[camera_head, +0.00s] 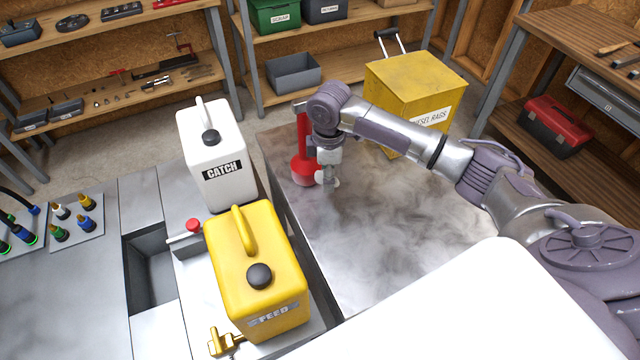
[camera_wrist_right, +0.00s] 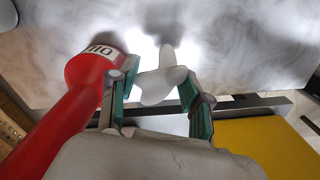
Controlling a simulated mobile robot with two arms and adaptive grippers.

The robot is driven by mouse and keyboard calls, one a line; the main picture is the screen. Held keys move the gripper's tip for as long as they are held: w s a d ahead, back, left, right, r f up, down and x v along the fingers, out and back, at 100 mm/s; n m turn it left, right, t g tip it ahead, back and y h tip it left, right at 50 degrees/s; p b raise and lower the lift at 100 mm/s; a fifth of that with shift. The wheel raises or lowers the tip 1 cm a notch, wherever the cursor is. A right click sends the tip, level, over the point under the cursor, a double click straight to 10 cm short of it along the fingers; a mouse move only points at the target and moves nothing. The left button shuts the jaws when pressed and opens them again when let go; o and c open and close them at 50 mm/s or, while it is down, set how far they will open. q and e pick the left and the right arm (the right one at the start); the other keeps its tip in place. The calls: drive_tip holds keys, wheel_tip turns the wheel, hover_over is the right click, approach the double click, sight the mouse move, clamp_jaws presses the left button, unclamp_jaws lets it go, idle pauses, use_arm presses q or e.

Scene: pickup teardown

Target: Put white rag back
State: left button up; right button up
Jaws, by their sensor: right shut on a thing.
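My right gripper (camera_head: 327,174) is at the far left part of the metal bench top (camera_head: 400,230), pointing down. In the right wrist view its two green-sided fingers are shut on a small white rag (camera_wrist_right: 163,80), which sticks out past the fingertips. Whether the rag touches the bench cannot be told. A red oil can (camera_head: 303,165) stands right beside the gripper on its left; it also shows in the wrist view (camera_wrist_right: 75,105). The yellow bin (camera_head: 408,85) labelled for diesel rags stands behind the bench, beyond my right arm. My left gripper is not in view.
A white CATCH jug (camera_head: 212,150) and a yellow FEED jug (camera_head: 258,285) stand left of the bench top. Shelves (camera_head: 110,75) with parts line the back. A red toolbox (camera_head: 552,127) sits on the right-hand rack. The bench's middle is clear.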

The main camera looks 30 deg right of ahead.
sight(321, 199)
drive_tip(key=shift+w+a+f, duration=0.15)
drive_tip(key=shift+a+f, duration=0.1)
drive_tip(key=shift+a, duration=0.2)
drive_tip(key=shift+w+a+f, duration=0.15)
drive_tip(key=shift+a+f, duration=0.05)
drive_tip(key=shift+a, duration=0.2)
drive_tip(key=shift+f+p, duration=0.3)
drive_tip(key=shift+f, duration=0.05)
wheel_tip(321, 199, down, 4)
drive_tip(key=shift+d+r+p, duration=0.1)
drive_tip(key=shift+r+p, duration=0.15)
drive_tip(key=shift+p, duration=0.25)
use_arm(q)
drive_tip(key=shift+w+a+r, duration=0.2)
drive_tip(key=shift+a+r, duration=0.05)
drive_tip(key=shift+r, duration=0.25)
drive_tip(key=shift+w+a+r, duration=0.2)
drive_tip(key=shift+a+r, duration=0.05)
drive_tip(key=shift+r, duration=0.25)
use_arm(e)
drive_tip(key=o, duration=0.7)
drive_tip(key=shift+f, duration=0.1)
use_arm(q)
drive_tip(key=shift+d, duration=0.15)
use_arm(e)
drive_tip(key=shift+o, duration=0.2)
